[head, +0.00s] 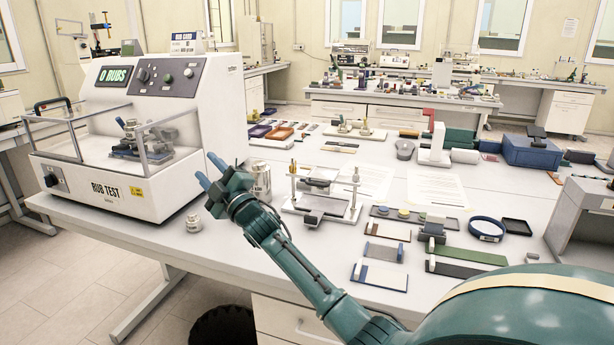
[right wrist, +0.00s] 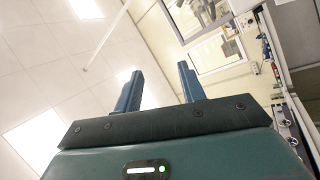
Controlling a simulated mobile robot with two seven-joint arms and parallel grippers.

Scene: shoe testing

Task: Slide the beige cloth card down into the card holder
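Several small flat cards lie on the white bench in the head view. A pale, greyish-beige card with a blue end (head: 388,278) lies near the front edge, and a similar one (head: 384,252) lies behind it. I cannot tell for sure which is the beige cloth card. The card holder cannot be picked out with certainty. My right gripper (head: 211,171) is open and empty, raised near the rub-test machine, left of the cards and well apart from them. The right wrist view shows its two fingers (right wrist: 158,78) spread with nothing between. My left gripper is not in view.
The white rub-test machine (head: 175,135) stands at the left. A metal can (head: 261,180) and a small jar (head: 193,223) stand near my right gripper. A metal frame stand (head: 322,205) is right of them. A blue ring (head: 487,229) and green strips (head: 468,255) lie farther right.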

